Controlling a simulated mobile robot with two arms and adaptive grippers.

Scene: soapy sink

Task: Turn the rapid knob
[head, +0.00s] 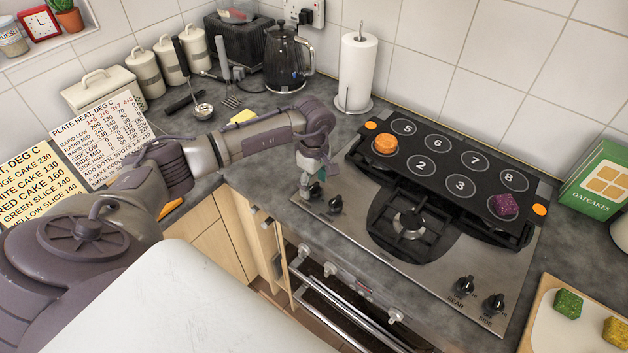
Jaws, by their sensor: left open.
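My left arm reaches in from the left, and my left gripper (322,178) points down over the hob's (455,257) front-left corner. It is open and holds nothing that I can see. Right below it are two black knobs: one (315,191) close under the fingers, and another (335,205) just to the right. Labels by these two are too small or hidden, so I cannot tell which is the rapid knob. Two more black knobs stand at the front right, marked REAR (464,286) and SIDE (493,304). My right gripper is not in view.
A black numbered plate (450,168) on the hob bears an orange cake (385,144) and a purple cake (503,206). A gas burner (409,224) sits in front. A paper towel roll (356,75) stands behind my gripper. Oven knobs (330,269) line the front below.

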